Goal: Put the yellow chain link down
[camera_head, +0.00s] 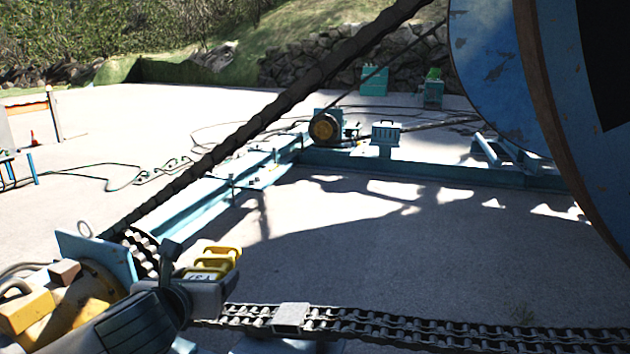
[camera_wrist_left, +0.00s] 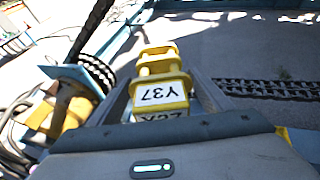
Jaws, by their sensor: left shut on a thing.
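The yellow chain link (camera_head: 216,259) is in my left gripper (camera_head: 205,280), at the lower left of the head view. My right gripper is not in view.
A sprocket (camera_head: 140,250) and blue plate (camera_head: 97,256) with yellow parts stand close left of the gripper. A thick dark cable (camera_head: 270,112) runs diagonally upward. A large blue reel (camera_head: 500,75) fills the upper right. Open concrete (camera_head: 370,255) lies inside the blue frame (camera_head: 420,168).

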